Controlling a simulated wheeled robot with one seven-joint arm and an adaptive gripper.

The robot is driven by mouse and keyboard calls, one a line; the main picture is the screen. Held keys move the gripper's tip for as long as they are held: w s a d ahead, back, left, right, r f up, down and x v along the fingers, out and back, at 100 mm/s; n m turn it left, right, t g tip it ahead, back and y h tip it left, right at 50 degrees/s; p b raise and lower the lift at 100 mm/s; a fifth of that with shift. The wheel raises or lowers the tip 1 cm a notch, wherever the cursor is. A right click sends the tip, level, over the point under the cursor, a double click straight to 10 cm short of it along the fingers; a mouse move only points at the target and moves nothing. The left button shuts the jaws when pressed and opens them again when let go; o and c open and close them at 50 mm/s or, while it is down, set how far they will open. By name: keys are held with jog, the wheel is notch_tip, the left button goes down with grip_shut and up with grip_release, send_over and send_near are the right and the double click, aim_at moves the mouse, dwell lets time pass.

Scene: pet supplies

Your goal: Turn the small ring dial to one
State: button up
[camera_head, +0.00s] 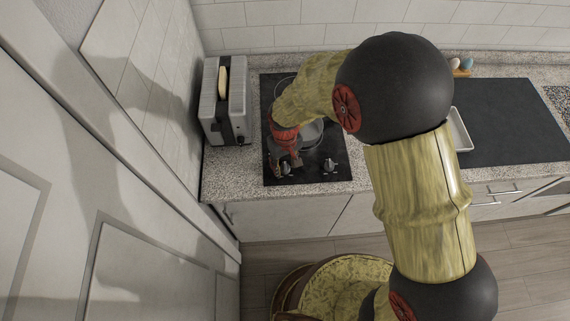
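The black cooktop (338,177) is set in the granite counter. A dial (329,166) stands near its front right corner, with a pale mark on top. Another dial (287,169) sits near the front left, partly hidden by my gripper (281,166). The gripper points down at this left dial, touching it or just above it; I cannot tell which. The fingers are small, dark and partly hidden, so their opening is unclear. Which dial is for the small ring cannot be read from here.
A pot (311,133), seemingly glass or metal, stands on the cooktop behind my gripper. A silver toaster with bread (225,103) stands close on the left. A white tray (460,130) and a dark slab (512,122) lie right of my arm. A wall is at far left.

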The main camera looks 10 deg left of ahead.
grip_shut()
jog(key=shift+m, duration=0.4)
jog(key=m, duration=0.2)
jog(key=shift+m, duration=0.4)
jog(key=m+p, duration=0.1)
jog(key=m, duration=0.2)
jog(key=shift+m, duration=0.3)
jog(key=m, duration=0.6)
jog(key=shift+m, duration=0.4)
jog(key=shift+o, duration=1)
grip_release()
